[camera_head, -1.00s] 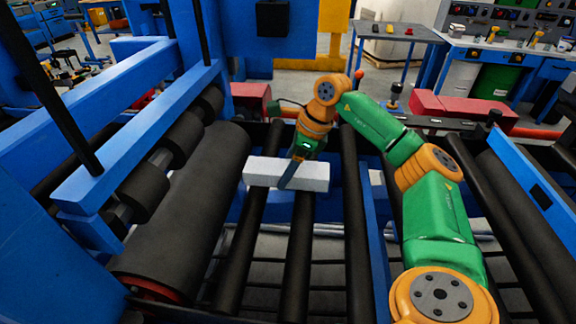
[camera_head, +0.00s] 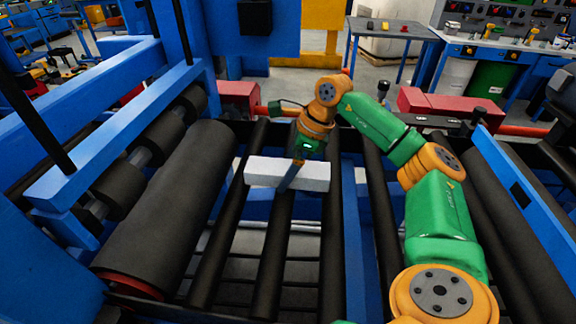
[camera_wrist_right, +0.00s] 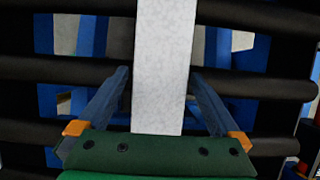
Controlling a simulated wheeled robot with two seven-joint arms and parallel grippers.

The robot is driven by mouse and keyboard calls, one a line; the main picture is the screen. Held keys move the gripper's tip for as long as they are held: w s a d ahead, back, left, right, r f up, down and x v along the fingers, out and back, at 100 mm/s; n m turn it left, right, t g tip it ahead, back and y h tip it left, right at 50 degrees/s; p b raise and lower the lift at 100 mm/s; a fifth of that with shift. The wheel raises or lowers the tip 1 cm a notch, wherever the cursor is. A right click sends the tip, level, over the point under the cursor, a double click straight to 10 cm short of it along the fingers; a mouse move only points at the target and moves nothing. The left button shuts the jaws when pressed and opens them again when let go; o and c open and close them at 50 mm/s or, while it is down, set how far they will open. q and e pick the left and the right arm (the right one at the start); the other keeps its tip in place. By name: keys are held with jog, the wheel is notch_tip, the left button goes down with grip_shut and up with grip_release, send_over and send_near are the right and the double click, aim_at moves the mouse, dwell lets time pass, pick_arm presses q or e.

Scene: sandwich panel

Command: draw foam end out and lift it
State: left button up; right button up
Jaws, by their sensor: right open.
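The white foam piece (camera_head: 260,172) lies crosswise over the black rollers in the middle of the head view. In the right wrist view the foam (camera_wrist_right: 162,60) is a pale strip running from the top edge down to my green palm. My right gripper (camera_head: 287,182) is over the foam, with one blue finger crossing its near face. The wrist view shows my right gripper (camera_wrist_right: 160,74) open, one finger on each side of the strip. The left finger looks slightly apart from the foam; contact on the right is unclear. My left gripper is out of view.
Black rollers (camera_head: 270,260) run lengthwise under the foam, with gaps between them. A large dark roller (camera_head: 170,215) and blue frame (camera_head: 130,150) stand on the left. A blue rail (camera_head: 520,190) and red block (camera_head: 450,105) are on the right.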

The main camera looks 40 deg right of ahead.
jog(key=v, duration=0.7)
jog(key=shift+p, duration=0.3)
